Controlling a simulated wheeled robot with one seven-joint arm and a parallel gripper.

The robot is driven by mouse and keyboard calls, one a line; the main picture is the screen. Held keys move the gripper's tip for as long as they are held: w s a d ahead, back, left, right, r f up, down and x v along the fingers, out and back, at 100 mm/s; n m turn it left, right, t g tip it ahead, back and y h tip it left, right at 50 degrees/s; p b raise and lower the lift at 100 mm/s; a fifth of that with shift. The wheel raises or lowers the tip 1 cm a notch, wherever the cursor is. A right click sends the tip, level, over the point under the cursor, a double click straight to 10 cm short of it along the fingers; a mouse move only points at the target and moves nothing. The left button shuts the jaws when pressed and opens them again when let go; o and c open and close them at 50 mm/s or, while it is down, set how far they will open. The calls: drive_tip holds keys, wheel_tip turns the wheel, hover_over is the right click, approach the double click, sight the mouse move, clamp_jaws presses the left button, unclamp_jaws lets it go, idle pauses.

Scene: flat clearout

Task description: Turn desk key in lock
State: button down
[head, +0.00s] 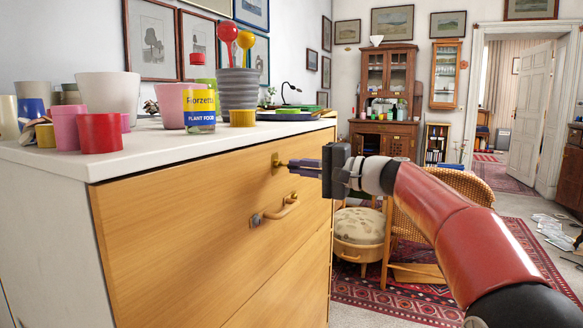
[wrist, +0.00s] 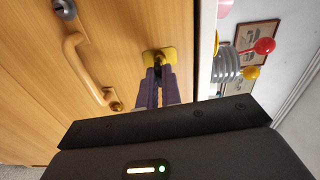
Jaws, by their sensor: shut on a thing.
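The brass lock plate (head: 276,162) is on the upper drawer front (head: 180,215) of the wooden desk. It also shows in the wrist view as a gold plate (wrist: 166,56). My gripper (head: 294,165) is level with the lock, its purple-grey fingers pointing at the plate. The fingers (wrist: 158,80) are shut on the key (head: 284,163), a small piece of which shows between the fingertips and the plate. Most of the key is hidden by the fingers. I cannot tell how far it sits in the lock or its turn angle.
A drawer handle (head: 277,211) juts out just below the lock. The white desk top (head: 150,148) holds pots, cups and a plant food jar (head: 199,108). A wicker chair (head: 450,185) and a cushioned stool (head: 360,227) stand behind my arm.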

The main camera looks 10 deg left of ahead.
drive_tip(key=shift+m, duration=0.4)
drive_tip(key=c, duration=1.5)
unclamp_jaws()
drive_tip(key=b+v, duration=0.2)
drive_tip(key=v, duration=0.6)
drive_tip(key=s+f+h, duration=0.8)
drive_tip(key=s+f, duration=0.5)
drive_tip(key=s, duration=0.1)
drive_tip(key=s+d+f+n+h, duration=0.2)
drive_tip(key=s+d+f+h, duration=0.2)
drive_tip(key=s+d+f, duration=0.3)
drive_tip(key=s+d+f+n+h, duration=0.2)
drive_tip(key=s+d+f+h, duration=0.3)
drive_tip(key=s+f, duration=0.5)
drive_tip(key=s+d, duration=0.2)
drive_tip(key=s, duration=0.1)
drive_tip(key=shift+f+g, duration=0.3)
